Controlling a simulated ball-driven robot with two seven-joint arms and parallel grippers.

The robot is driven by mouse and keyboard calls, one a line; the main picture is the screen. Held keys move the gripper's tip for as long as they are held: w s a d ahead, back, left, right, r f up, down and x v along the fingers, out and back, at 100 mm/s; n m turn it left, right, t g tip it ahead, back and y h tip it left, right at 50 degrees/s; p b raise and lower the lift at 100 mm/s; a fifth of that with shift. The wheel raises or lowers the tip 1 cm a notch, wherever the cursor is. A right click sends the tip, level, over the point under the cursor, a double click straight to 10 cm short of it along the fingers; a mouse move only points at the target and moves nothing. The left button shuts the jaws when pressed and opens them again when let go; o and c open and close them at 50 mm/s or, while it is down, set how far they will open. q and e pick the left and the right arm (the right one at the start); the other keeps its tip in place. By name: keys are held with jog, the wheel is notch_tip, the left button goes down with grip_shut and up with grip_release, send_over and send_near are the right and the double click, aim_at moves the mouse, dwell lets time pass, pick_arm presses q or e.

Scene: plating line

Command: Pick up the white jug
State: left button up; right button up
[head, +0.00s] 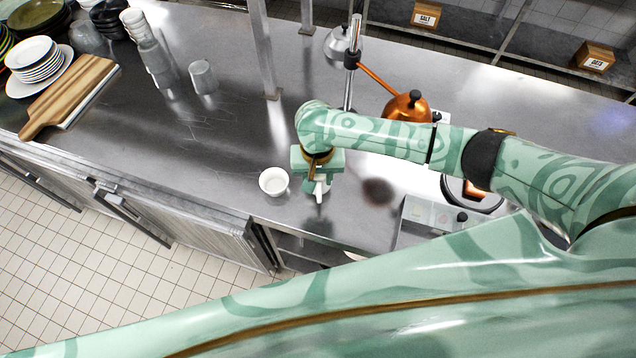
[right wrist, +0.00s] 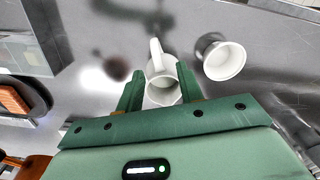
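The white jug (right wrist: 162,82) is between the two fingers of my right gripper (right wrist: 160,80) in the right wrist view, its handle pointing away from the palm. The fingers stand apart, one on each side of it; I cannot tell whether either touches. In the head view only a small part of the jug (head: 320,188) shows below my right gripper (head: 317,178), which hides the rest. My left gripper is in neither view.
A white cup (head: 273,181) stands close to the left of the jug; it also shows in the right wrist view (right wrist: 224,62). A copper kettle (head: 405,106) is behind my right arm.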

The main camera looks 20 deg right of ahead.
aim_at(319, 192)
jog(key=shift+w+f, duration=0.1)
jog(key=shift+f, duration=0.45)
jog(key=shift+s+f, duration=0.35)
jog(key=shift+f, duration=0.4)
jog(key=f+b, duration=0.1)
jog(key=f, duration=0.2)
jog(key=shift+s+f+b, duration=0.35)
jog(key=shift+s+f, duration=0.05)
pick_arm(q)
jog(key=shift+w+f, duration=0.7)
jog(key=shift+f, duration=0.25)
pick_arm(e)
grip_shut()
